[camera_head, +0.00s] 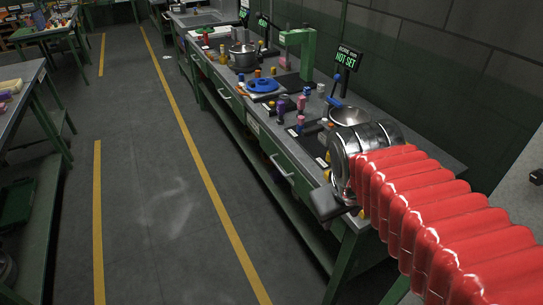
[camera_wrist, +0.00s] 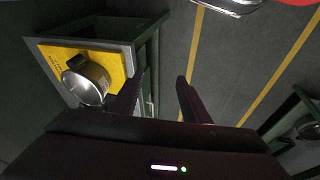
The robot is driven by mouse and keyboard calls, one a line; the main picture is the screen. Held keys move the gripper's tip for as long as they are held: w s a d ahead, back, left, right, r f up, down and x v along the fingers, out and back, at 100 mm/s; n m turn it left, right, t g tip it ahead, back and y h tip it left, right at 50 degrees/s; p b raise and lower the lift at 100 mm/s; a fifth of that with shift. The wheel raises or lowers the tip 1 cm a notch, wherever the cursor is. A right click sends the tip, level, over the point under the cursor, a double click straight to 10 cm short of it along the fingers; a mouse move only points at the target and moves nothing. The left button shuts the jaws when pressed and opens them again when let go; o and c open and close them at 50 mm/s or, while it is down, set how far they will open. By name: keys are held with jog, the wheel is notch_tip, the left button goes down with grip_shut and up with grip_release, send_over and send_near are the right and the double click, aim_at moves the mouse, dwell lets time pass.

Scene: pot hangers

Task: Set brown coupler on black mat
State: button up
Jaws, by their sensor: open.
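My gripper (camera_wrist: 161,80) is open and empty in the wrist view, with its two dark fingers spread over the floor. In the head view part of my gripper (camera_head: 327,204) shows as a dark shape beside the front edge of the bench, in front of the metal end of my red-sleeved arm. A dark mat-like patch (camera_head: 310,141) lies on the near part of the bench, with small coloured pieces around it. I cannot tell whether it is the black mat. I cannot pick out the brown coupler among the small pieces. My arm hides the bench's near end.
On the bench stand a metal bowl (camera_head: 349,116), a blue round part (camera_head: 263,85), a green stand (camera_head: 297,40) and a steel pot (camera_head: 243,56). A sign (camera_head: 346,58) reads "NOT SET". In the wrist view a pot (camera_wrist: 86,84) sits on a yellow mat (camera_wrist: 117,66). The aisle is clear.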

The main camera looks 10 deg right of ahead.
jog(key=s+a+m+t+y, duration=0.1)
jog(key=a+t+y, duration=0.1)
jog(key=a, duration=0.6)
jog(key=shift+s+a+r, duration=0.2)
jog(key=shift+a+r, duration=0.05)
jog(key=shift+r, duration=0.2)
jog(key=shift+c, duration=0.3)
